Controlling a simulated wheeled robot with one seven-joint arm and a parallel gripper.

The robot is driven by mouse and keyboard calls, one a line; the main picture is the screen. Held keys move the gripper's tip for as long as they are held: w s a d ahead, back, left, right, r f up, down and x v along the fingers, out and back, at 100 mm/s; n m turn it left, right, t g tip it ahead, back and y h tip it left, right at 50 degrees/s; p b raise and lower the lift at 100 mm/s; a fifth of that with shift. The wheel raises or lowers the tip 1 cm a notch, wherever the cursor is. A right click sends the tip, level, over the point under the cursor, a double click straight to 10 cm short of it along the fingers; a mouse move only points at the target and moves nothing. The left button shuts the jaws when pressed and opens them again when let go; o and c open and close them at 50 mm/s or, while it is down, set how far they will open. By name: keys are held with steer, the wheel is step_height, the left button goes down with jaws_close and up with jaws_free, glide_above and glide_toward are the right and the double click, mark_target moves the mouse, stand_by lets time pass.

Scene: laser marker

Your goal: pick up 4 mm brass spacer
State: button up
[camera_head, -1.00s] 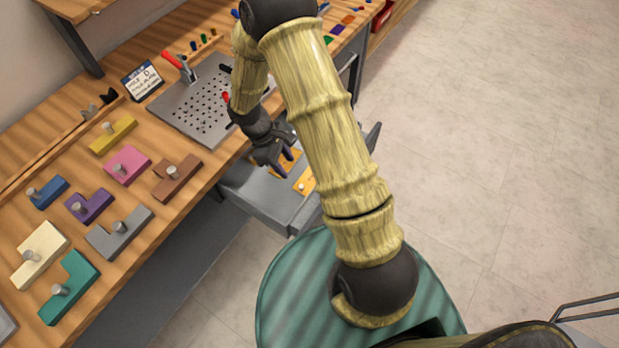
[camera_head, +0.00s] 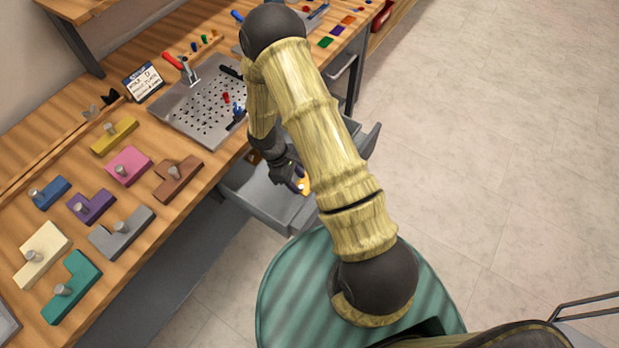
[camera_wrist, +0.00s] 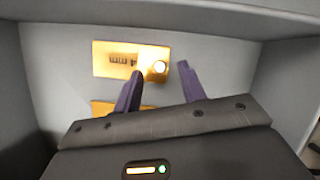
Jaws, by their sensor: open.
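Two flat brass-coloured plates lie in the open grey drawer, as my wrist view shows. The farther plate (camera_wrist: 115,58) has dark marking too small to read and a round bright knob (camera_wrist: 159,67) at its right end. The nearer plate (camera_wrist: 103,107) is mostly hidden behind my gripper. I cannot read which one is 4 mm. My gripper (camera_wrist: 160,72) is open and empty, its dark purple fingers on either side of the knob in the picture. Contact cannot be told. In the head view my gripper (camera_head: 297,180) is inside the drawer, with a bit of brass plate (camera_head: 304,186) showing.
The grey drawer (camera_head: 262,205) has raised walls close around my gripper. The wooden bench (camera_head: 190,215) beside it holds several coloured knobbed blocks and a perforated metal plate (camera_head: 185,118) with a red-handled clamp (camera_head: 180,66). Open floor lies to the right.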

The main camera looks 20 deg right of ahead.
steer(key=shift+x, duration=1.4)
jaws_close()
